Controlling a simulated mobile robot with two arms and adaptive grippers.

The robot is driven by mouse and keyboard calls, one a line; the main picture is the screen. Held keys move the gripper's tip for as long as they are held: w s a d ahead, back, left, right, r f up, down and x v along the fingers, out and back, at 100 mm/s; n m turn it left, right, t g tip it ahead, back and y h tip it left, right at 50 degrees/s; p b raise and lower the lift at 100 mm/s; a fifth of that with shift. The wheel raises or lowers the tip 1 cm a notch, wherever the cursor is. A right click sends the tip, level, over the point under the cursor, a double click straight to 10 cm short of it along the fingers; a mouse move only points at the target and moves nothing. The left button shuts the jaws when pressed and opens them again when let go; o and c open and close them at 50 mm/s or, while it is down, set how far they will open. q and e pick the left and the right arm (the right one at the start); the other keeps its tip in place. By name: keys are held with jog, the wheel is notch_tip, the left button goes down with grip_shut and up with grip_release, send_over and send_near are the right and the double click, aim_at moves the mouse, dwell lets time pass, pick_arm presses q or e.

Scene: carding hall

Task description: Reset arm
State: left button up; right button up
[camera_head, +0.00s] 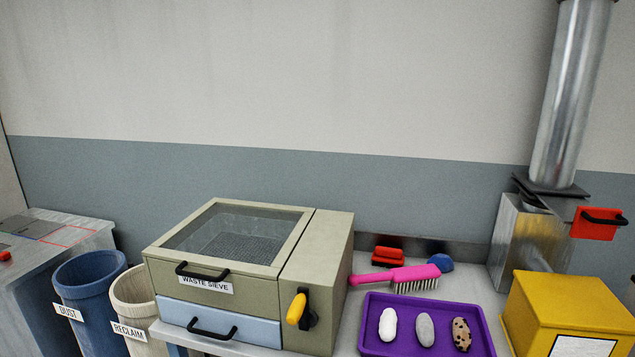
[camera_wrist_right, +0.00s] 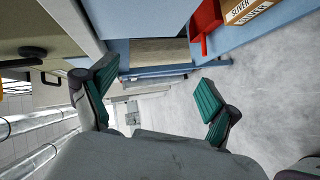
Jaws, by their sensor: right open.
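My right gripper (camera_wrist_right: 155,103) shows in the right wrist view. Its two green-padded fingers are spread wide apart, with nothing between them. Beyond the fingers are the grey floor and a blue bench edge, and neither finger appears to hold anything. Neither arm shows in the head view, and my left gripper is in no view.
In the head view a waste sieve (camera_head: 165,277) stands on the bench beside a purple tray (camera_head: 373,346), a pink brush (camera_head: 400,274) and a yellow box (camera_head: 570,305). Dust (camera_head: 90,290) and reclaim (camera_head: 133,290) bins stand left. A sliver box (camera_wrist_right: 248,10) shows in the wrist view.

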jog(key=s+d+f+m+g+h, duration=0.2)
jog(key=s+d+f+m+h, duration=0.3)
jog(key=s+f, duration=0.45)
jog(key=s+d+f+m+g+h, duration=0.1)
jog(key=s+d+f+m+h, duration=0.15)
jog(key=s+f+m, duration=0.65)
jog(key=s+f+m+g+h, duration=0.1)
jog(key=s+f+m+g, duration=0.2)
jog(key=s, duration=1)
jog(key=s+f+m+g, duration=0.3)
jog(key=s+f, duration=0.3)
jog(key=s, duration=0.7)
jog(key=shift+d+f+g+h, duration=0.2)
jog(key=shift+g+h, duration=0.15)
jog(key=shift+g, duration=0.45)
